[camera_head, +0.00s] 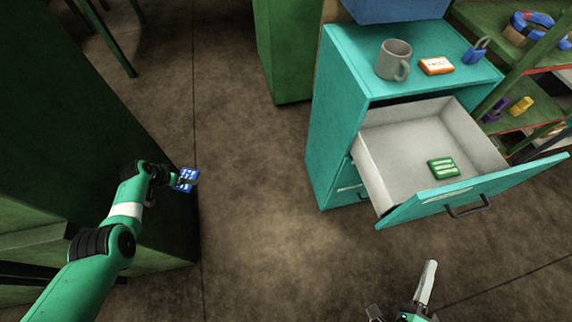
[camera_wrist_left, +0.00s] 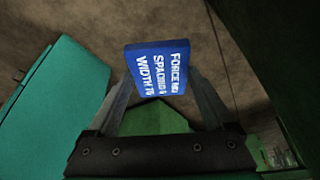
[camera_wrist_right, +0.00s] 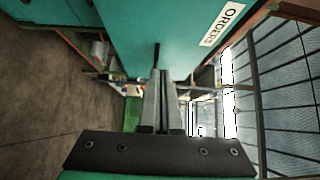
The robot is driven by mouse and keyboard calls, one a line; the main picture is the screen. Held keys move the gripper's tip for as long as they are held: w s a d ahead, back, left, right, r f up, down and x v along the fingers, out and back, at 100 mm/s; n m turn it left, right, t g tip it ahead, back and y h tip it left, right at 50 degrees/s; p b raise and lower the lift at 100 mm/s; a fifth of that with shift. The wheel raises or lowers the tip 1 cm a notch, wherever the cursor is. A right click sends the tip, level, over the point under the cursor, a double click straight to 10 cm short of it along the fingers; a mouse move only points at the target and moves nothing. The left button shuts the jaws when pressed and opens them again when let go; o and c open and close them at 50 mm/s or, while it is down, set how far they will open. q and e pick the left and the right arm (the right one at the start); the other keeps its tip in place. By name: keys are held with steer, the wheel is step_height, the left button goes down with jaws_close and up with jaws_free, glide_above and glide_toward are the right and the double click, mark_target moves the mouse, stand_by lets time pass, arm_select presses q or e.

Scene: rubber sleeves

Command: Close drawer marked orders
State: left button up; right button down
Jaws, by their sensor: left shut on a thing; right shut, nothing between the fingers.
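The turquoise cabinet (camera_head: 332,130) has its top drawer (camera_head: 390,165) pulled out. The drawer's front carries a white label, reading ORDERS in the right wrist view (camera_wrist_right: 222,24), and a dark handle (camera_head: 466,210). Inside the drawer lies a green block (camera_head: 443,168) with pale marks. My right gripper (camera_head: 430,265) is shut and empty, in front of and below the drawer front. In the right wrist view its fingers (camera_wrist_right: 166,75) point toward the drawer front near the handle. My left gripper (camera_head: 186,180) is shut on a blue block (camera_wrist_left: 158,68) with white print, away from the cabinet.
A grey mug (camera_head: 393,60), an orange block (camera_head: 436,65) and a blue padlock (camera_head: 476,52) stand on the cabinet top. Green shelves (camera_head: 520,60) with small items stand at the right. A dark green cabinet (camera_head: 90,120) fills the left. Floor between is clear.

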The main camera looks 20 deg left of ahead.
mark_target(431, 209)
arm_select(q)
steer(key=shift+f, duration=0.5)
arm_select(e)
steer(key=shift+s+f, duration=0.25)
steer(key=shift+f, duration=0.65)
arm_select(q)
steer(key=shift+w+r, duration=0.1)
arm_select(e)
steer(key=shift+w+d, duration=0.1)
